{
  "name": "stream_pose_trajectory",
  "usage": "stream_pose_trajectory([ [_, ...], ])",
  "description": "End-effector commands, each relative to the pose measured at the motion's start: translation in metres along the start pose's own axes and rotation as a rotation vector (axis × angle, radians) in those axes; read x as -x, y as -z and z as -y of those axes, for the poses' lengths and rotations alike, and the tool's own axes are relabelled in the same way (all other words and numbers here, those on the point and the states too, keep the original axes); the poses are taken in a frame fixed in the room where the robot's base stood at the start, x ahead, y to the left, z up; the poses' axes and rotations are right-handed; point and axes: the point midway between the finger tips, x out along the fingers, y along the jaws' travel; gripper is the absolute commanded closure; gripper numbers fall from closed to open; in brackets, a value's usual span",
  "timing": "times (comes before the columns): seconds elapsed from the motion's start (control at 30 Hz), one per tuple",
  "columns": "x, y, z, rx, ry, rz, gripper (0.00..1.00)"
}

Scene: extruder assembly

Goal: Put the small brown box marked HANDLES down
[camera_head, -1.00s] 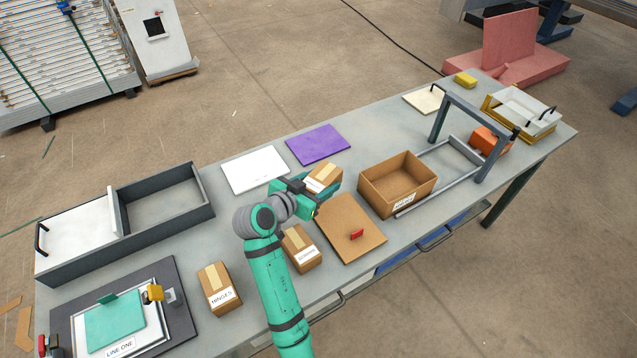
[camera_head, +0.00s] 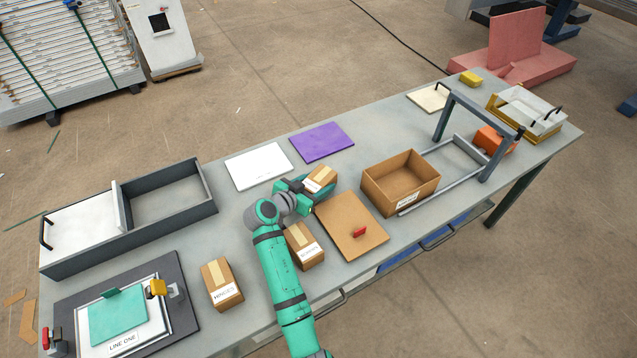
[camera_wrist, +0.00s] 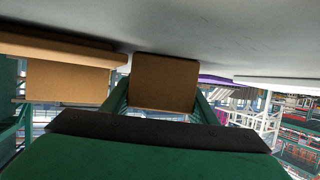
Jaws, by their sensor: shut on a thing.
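The small brown box (camera_head: 321,179) is between the fingers of my gripper (camera_head: 308,190), behind the brown board and in front of the purple sheet. My gripper is shut on it. In the wrist view the box (camera_wrist: 165,82) fills the space between my green fingers (camera_wrist: 163,108), with its far edge close to the grey table surface (camera_wrist: 220,45). I cannot tell whether it touches the table. Its label is too small to read in the head view and hidden in the wrist view.
A brown board (camera_head: 347,240) with a red piece lies just right of my gripper. Two more labelled boxes stand nearer, one marked HINGES (camera_head: 222,284) and another (camera_head: 304,247) beside my arm. An open brown bin (camera_head: 415,190) stands right; white (camera_head: 258,165) and purple (camera_head: 322,142) sheets lie behind.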

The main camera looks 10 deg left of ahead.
Motion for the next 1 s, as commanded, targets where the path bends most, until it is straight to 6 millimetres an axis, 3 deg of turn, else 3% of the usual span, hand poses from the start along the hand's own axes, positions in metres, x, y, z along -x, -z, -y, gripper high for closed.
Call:
stream_pose_trajectory([
  [0.27, -0.002, -0.001, -0.002, -0.002, -0.002, -0.001, 0.75],
  [0.3, -0.002, -0.001, -0.002, -0.002, -0.003, 0.0, 0.4],
  [0.37, -0.002, -0.001, -0.002, -0.002, -0.003, 0.0, 0.28],
  [0.73, 0.002, 0.002, -0.001, -0.002, 0.0, -0.001, 0.28],
  [1.0, 0.044, 0.0, 0.0, -0.001, 0.002, -0.001, 0.28],
])
